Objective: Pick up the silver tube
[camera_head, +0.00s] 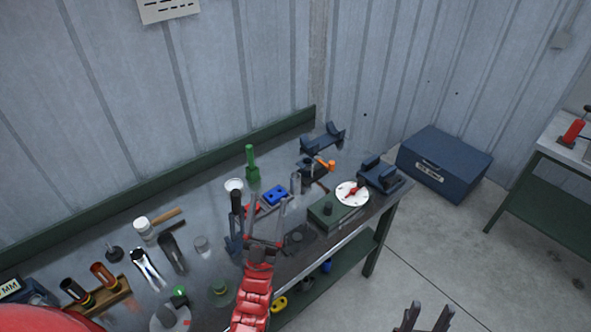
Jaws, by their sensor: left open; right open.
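A short pale grey cylinder (202,246) stands on the workbench, left of my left gripper; it may be the silver tube. A slim grey upright piece (295,183) stands just beyond the gripper to the right, and I cannot tell whether it is a tube. My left gripper (260,203) is over the bench on its red arm, fingers apart and pointing to the back. Nothing is visibly held. My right gripper (425,316) shows only its dark fingertips at the bottom edge, apart, over the floor and away from the bench.
The workbench (215,200) is crowded with tools along its front. A blue chest (443,165) sits on the floor.

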